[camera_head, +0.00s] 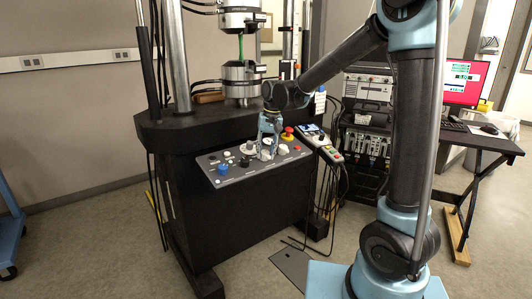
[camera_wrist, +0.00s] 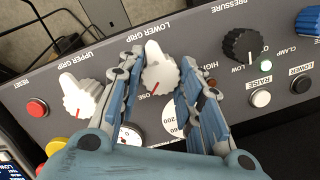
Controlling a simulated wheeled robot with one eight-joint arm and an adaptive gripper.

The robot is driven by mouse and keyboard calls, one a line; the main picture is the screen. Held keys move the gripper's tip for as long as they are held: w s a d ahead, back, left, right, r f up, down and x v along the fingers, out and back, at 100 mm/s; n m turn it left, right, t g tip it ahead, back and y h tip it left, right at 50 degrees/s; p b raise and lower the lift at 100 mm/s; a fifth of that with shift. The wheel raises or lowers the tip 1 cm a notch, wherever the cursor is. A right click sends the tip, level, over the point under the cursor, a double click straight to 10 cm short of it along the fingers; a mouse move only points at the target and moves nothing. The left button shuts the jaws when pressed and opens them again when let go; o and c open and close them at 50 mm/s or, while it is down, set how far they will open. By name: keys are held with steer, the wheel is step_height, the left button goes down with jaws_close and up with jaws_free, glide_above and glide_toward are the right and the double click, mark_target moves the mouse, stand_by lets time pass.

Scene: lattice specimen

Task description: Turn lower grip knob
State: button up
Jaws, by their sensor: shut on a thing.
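The lower grip knob (camera_wrist: 158,72) is a white pointer knob with a red line, under the "LOWER GRIP" label in the wrist view. Its red line points toward partly hidden lettering ending in "OSE". My gripper (camera_wrist: 158,62) has one blue finger on each side of the knob and is shut on it. In the head view my gripper (camera_head: 267,155) reaches down to the control panel (camera_head: 232,181), and its fingers largely hide the knob there.
The white upper grip knob (camera_wrist: 80,98) and red reset button (camera_wrist: 38,107) are on one side. The black pressure knob (camera_wrist: 242,45), white raise button (camera_wrist: 260,98) and black lower button (camera_wrist: 301,84) are on the other. A red stop button (camera_head: 288,132) stands near the panel's back edge.

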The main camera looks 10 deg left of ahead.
steer(key=shift+s+m, duration=0.1)
steer(key=shift+m, duration=0.2)
steer(key=o, duration=1.1)
steer(key=shift+c, duration=0.2)
step_height(320, 180, up, 12)
steer(key=d, duration=0.2)
steer(key=shift+f, duration=0.15)
steer(key=shift+s, duration=0.1)
